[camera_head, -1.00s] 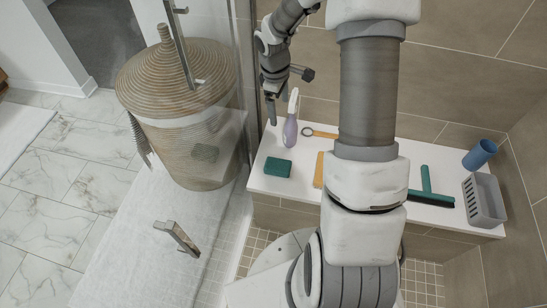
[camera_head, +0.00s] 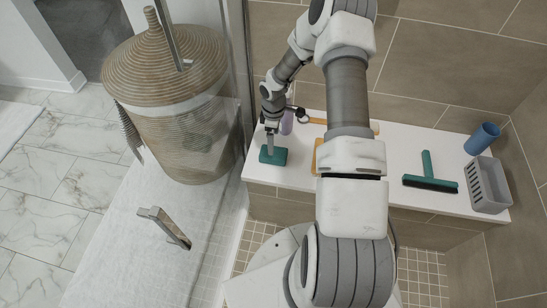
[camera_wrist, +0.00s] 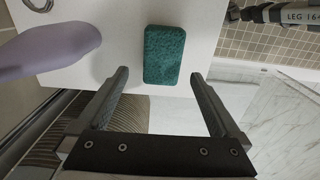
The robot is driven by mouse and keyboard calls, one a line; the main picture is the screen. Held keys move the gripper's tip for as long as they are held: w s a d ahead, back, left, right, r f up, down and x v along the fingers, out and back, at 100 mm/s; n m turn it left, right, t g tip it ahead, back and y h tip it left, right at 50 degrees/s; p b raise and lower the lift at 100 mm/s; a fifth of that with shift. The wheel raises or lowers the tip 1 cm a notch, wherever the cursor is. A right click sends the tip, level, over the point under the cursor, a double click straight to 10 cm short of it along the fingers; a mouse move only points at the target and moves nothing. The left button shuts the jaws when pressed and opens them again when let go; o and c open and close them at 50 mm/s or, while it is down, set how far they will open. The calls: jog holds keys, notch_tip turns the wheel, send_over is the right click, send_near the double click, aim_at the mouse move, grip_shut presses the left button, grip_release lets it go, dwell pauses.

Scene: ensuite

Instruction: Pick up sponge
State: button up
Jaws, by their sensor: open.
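The sponge (camera_head: 273,155) is a dark green block lying on the left end of the white bench. My gripper (camera_head: 269,146) is over it in the head view, its fingers pointing down. In the wrist view the sponge (camera_wrist: 164,55) lies flat on the bench, ahead of the two fingertips and between their lines. My gripper (camera_wrist: 160,76) is open and empty there, its fingers on either side of the sponge's width. Whether the fingertips touch the bench cannot be told.
The white bench (camera_head: 300,176) also holds a purple spray bottle (camera_head: 287,122), partly hidden by my arm, close to the gripper. A glass panel with a handle (camera_head: 165,226) is at the left.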

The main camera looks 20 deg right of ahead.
jog(key=f+b, duration=0.1)
jog(key=f, duration=0.3)
jog(key=f+b, duration=0.1)
jog(key=f, duration=0.3)
jog(key=shift+s+a+f, duration=0.1)
jog(key=shift+s, duration=0.1)
jog(key=c, duration=1.2)
jog(key=shift+o, duration=0.2)
jog(key=shift+r, duration=0.2)
notch_tip(320, 180, up, 4)
jog(key=shift+s+r+p, duration=0.15)
jog(key=shift+r+p, duration=0.1)
jog(key=shift+p, duration=0.5)
jog(key=s+a+r+p, duration=0.2)
jog(key=s+r, duration=0.4)
jog(key=s, duration=0.5)
jog(key=shift+a, duration=0.5)
jog(key=shift+r, duration=0.1)
